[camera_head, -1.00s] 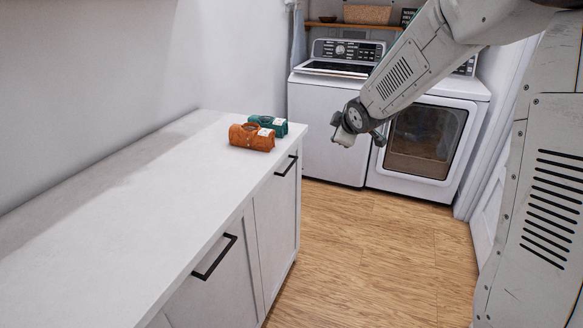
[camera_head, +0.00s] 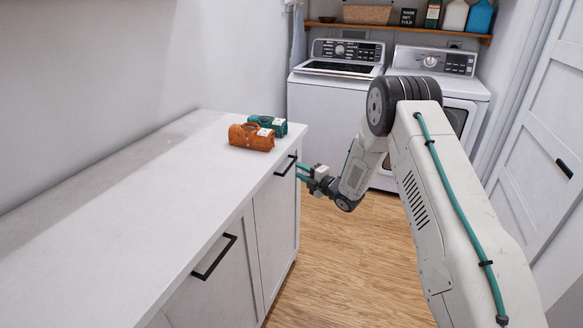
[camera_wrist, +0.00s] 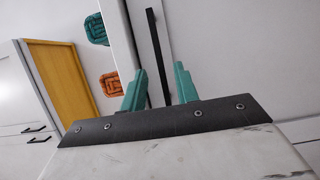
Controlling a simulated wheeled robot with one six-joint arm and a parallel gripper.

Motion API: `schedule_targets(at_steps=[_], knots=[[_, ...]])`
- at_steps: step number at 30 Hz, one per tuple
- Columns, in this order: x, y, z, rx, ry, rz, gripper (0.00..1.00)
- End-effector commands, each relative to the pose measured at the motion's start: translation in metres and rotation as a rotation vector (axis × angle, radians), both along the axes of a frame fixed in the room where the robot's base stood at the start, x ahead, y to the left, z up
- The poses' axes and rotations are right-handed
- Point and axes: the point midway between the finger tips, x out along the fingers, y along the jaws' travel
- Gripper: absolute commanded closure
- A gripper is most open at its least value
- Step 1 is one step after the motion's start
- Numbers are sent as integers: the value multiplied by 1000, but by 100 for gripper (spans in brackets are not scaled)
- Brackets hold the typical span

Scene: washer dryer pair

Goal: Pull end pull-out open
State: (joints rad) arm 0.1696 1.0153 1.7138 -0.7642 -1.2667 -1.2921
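The end pull-out (camera_head: 273,222) is the narrow white front at the far end of the counter cabinet, and it looks shut. Its black bar handle (camera_head: 286,166) sits near the top of that front. My gripper (camera_head: 301,172) is just right of the handle, its teal fingers pointing at it. In the wrist view the two teal fingers (camera_wrist: 161,88) are spread apart. The handle shows there as a long dark bar (camera_wrist: 155,55) lined up between them. Contact cannot be made out.
Folded orange (camera_head: 251,137) and teal (camera_head: 268,124) garments lie on the white countertop (camera_head: 130,200). Another black-handled front (camera_head: 215,285) is nearer. The washer (camera_head: 327,125) and dryer (camera_head: 460,88) stand behind. Wood floor (camera_head: 335,270) is clear beside the cabinet.

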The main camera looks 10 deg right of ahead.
Motion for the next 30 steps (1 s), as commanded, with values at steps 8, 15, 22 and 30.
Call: schedule_targets(at_steps=[8, 15, 22, 30], knots=[[37, 23, 0, 1, 1, 0, 69], [49, 30, 0, 1, 3, -1, 69], [49, 30, 0, 1, 3, -1, 78], [48, 30, 0, 1, 3, -2, 100]])
